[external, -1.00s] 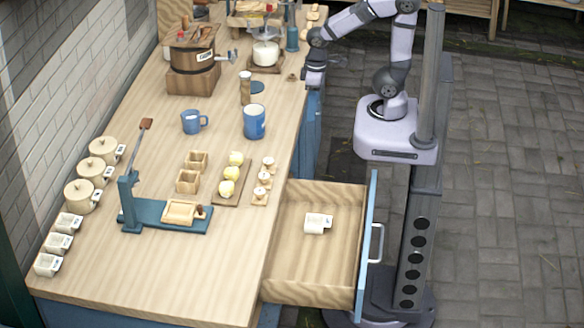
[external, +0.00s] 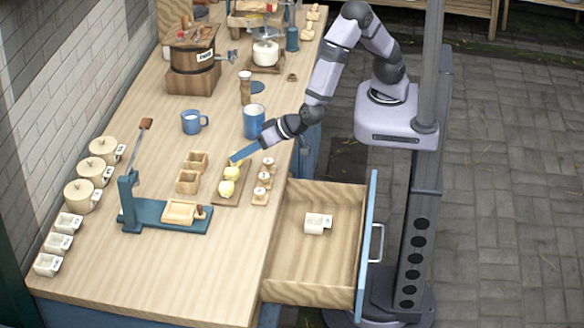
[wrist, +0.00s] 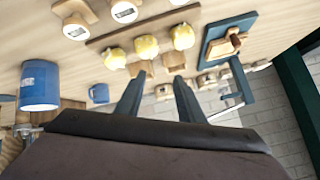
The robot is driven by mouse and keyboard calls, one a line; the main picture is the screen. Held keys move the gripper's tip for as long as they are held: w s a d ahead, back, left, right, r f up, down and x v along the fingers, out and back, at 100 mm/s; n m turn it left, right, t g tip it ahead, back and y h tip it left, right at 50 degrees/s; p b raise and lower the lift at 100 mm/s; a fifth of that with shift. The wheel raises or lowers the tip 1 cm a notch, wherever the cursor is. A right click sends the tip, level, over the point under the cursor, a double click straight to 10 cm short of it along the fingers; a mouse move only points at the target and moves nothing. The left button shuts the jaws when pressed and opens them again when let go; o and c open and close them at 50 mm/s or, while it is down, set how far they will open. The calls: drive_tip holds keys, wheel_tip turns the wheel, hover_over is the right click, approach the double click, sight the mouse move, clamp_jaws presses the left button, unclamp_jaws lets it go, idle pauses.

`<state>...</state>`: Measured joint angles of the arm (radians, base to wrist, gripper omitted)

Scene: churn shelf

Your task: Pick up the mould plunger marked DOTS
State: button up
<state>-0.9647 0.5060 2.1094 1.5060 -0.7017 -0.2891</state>
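Three small mould plungers, wooden with pale round labelled tops, stand in a row near the drawer side of the table: the far one (external: 268,164), the middle one (external: 264,180) and the near one (external: 259,197). In the wrist view two show clearly at the top left (wrist: 76,27) (wrist: 124,11), with a third cut by the top edge. Their markings are too small to read, so I cannot tell which says DOTS. My gripper (external: 238,157) is left of the far plunger, above the yellow lumps. Its two fingers (wrist: 158,98) are apart with nothing between them.
Yellow lumps (external: 226,188) sit on a wooden board beside the plungers. A large blue mug (external: 254,122) stands close behind my gripper. Two small wooden boxes (external: 188,181) and a blue lever press (external: 165,215) are left. The open drawer (external: 290,260) holds a white cup (external: 317,223).

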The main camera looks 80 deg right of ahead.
drive_tip(key=s+d+m+h+p, duration=0.1)
drive_tip(key=s+d+h, duration=0.2)
drive_tip(key=s, duration=0.3)
drive_tip(key=s+d+h+p, duration=0.1)
drive_tip(key=s+d+h, duration=0.1)
drive_tip(key=s+h, duration=0.25)
approach(270, 161)
drive_tip(key=shift+w+d+f+m+t+y, duration=0.15)
drive_tip(key=shift+w+d+f+y, duration=0.05)
drive_tip(key=shift+w+d, duration=0.3)
drive_tip(key=shift+w+d+f+m+t+y, duration=0.2)
drive_tip(key=shift+w+d, duration=0.2)
drive_tip(key=shift+w, duration=0.15)
drive_tip(key=shift+f, duration=0.5)
drive_tip(key=shift+p+x, duration=1.5)
drive_tip(key=shift+x, duration=1.5)
drive_tip(key=shift+w+d+f, duration=0.25)
drive_tip(key=shift+w+d, duration=0.15)
drive_tip(key=shift+w, duration=0.05)
drive_tip(key=c, duration=0.8)
